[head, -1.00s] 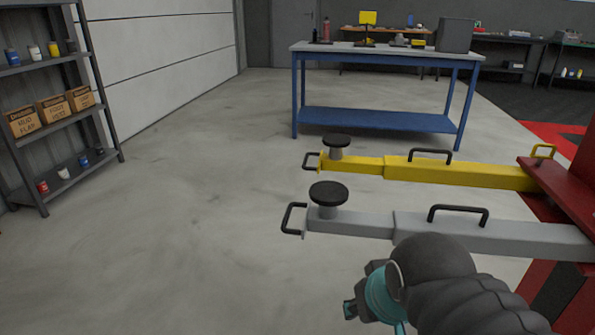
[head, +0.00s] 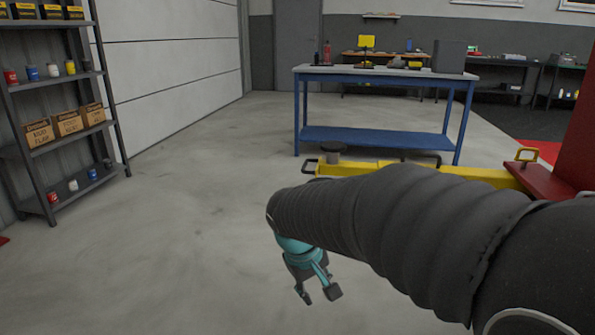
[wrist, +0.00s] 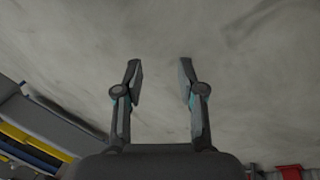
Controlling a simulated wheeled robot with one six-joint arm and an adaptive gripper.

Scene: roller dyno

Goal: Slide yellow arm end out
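The yellow arm (head: 352,169) shows in the head view beyond my own arm, which hides much of its length. Its left end carries a black round pad (head: 333,147) and a dark end handle (head: 310,166). My gripper (head: 318,297) hangs over the floor, nearer to the camera than the yellow arm's end and apart from it. In the wrist view my gripper (wrist: 159,70) is open, with only bare floor between its fingers. A yellow strip at the lower left of the wrist view looks like part of the yellow arm (wrist: 22,138).
A blue workbench (head: 375,138) stands behind the yellow arm. A dark shelf rack (head: 61,141) with boxes and cans stands at the left. A red lift post (head: 577,140) is at the right.

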